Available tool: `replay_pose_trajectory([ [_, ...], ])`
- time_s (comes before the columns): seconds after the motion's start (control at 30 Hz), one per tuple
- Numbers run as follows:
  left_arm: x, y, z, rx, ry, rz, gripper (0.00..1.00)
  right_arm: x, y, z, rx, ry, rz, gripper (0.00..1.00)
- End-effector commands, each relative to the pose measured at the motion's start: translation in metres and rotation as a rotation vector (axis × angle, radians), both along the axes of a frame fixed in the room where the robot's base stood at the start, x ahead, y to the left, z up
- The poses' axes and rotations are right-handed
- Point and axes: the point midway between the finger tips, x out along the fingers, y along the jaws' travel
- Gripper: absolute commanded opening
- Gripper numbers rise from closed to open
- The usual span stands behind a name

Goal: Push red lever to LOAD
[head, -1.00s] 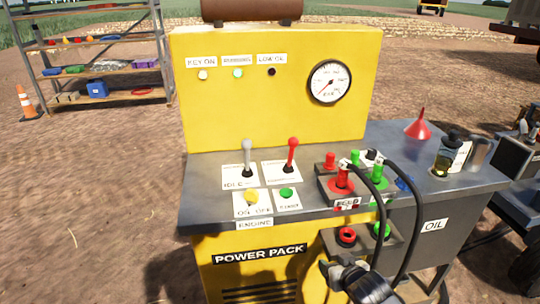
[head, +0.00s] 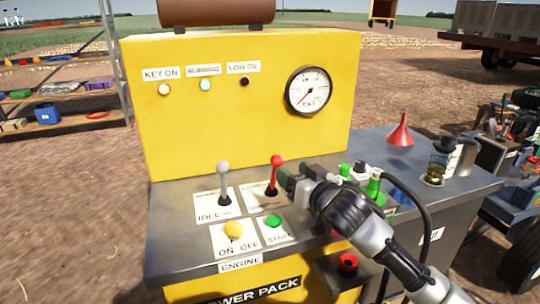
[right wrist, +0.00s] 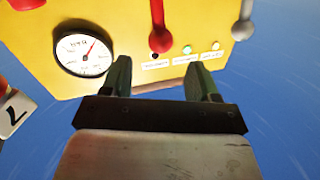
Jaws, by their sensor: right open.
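The red lever (head: 274,176) stands on its white plate on the grey console top of the yellow power pack (head: 245,110), tilted slightly. My right gripper (head: 285,182) is just to the right of the lever, with its fingertips close to the shaft; whether they touch it I cannot tell. In the right wrist view the right gripper (right wrist: 162,80) is open and empty, and the red lever (right wrist: 159,30) shows upside down beyond the gap between its fingers. The writing on the lever's plate is partly hidden by the gripper. My left gripper is out of view.
A grey lever (head: 223,184) marked IDLE stands left of the red one. A yellow key switch (head: 233,230) and green start button (head: 274,222) sit in front. Green couplings (head: 374,184) with a black hose (head: 420,195), a red funnel (head: 400,132) and a bottle (head: 437,162) stand to the right.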

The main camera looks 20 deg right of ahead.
Motion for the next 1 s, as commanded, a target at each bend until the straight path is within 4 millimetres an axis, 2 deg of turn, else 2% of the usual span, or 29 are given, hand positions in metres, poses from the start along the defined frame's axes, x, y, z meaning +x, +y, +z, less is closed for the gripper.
replay_pose_trajectory([
  [0.2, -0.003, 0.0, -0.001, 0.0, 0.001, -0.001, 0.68, 0.042, 0.013, 0.002, 0.001, -0.002, -0.001, 0.6],
  [0.43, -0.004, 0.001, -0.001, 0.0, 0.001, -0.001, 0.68, 0.075, 0.022, 0.001, 0.0, 0.0, -0.001, 0.6],
  [0.6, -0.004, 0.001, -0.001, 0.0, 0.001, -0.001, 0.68, 0.085, 0.025, 0.0, -0.001, 0.0, 0.0, 0.6],
  [0.87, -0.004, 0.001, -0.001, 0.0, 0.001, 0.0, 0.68, 0.087, 0.026, 0.0, -0.001, 0.001, 0.0, 0.6],
  [0.9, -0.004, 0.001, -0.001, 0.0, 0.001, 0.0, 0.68, 0.087, 0.026, 0.0, -0.001, 0.001, 0.0, 0.59],
  [1.0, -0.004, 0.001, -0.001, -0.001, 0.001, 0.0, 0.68, 0.087, 0.026, 0.0, -0.001, 0.001, 0.0, 0.43],
])
